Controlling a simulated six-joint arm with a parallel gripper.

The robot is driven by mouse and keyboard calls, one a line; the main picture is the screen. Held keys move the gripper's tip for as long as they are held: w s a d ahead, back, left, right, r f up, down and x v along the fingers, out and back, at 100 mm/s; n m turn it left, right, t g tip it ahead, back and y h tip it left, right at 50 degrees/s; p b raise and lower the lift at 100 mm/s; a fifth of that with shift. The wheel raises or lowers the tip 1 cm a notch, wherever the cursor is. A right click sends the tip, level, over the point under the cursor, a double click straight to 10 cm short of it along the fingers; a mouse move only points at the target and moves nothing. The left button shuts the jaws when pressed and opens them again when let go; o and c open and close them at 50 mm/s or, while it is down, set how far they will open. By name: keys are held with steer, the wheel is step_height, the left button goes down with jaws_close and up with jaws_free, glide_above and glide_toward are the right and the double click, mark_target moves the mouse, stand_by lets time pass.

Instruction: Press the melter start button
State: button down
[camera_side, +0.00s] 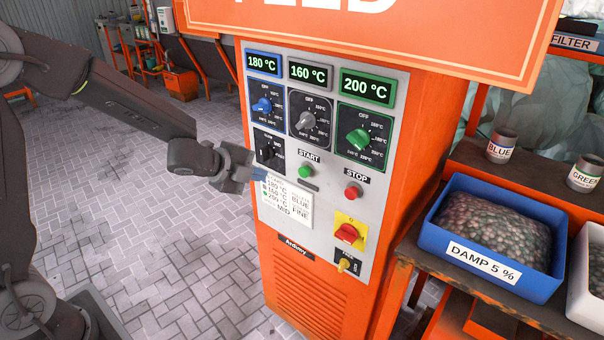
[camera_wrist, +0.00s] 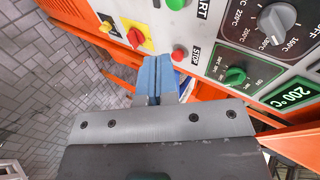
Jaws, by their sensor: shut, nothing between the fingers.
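The green START button (camera_side: 305,171) sits on the grey control panel (camera_side: 325,220), below its START label. It also shows at the top edge of the wrist view (camera_wrist: 176,3), partly cut off. The red STOP button (camera_side: 351,191) is to its right and appears in the wrist view (camera_wrist: 178,55) just beyond my fingertips. My gripper (camera_side: 262,175) has blue fingers, shut and empty, in front of the panel to the left of START. In the wrist view the fingers (camera_wrist: 154,62) lie together. I cannot tell the gap to the panel.
Three temperature dials, including a green one (camera_side: 359,138), sit above the buttons. A settings card (camera_side: 286,203) hangs below START. A red switch on a yellow plate (camera_side: 349,231) and a small key-like switch (camera_side: 345,264) are lower right. A blue bin (camera_side: 462,285) stands right on a shelf.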

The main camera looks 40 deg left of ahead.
mark_target(305, 171)
step_height(305, 171, down, 6)
steer(key=d+m+g+h, duration=0.1)
steer(key=d+m+h, duration=0.1)
steer(key=m+h, duration=0.1)
steer(key=shift+w+d+m+h, duration=0.15)
steer(key=shift+m+h, duration=0.15)
steer(key=shift+m, duration=0.6)
steer(key=shift+w+r, duration=0.1)
steer(key=shift+w, duration=0.05)
steer(key=w, duration=0.8)
steer(key=shift+w, duration=0.25)
stand_by(1.1)
steer(key=shift+w+g, duration=0.3)
steer(key=shift+w, duration=0.1)
steer(key=shift+w, duration=0.5)
stand_by(0.6)
steer(key=shift+s, duration=0.9)
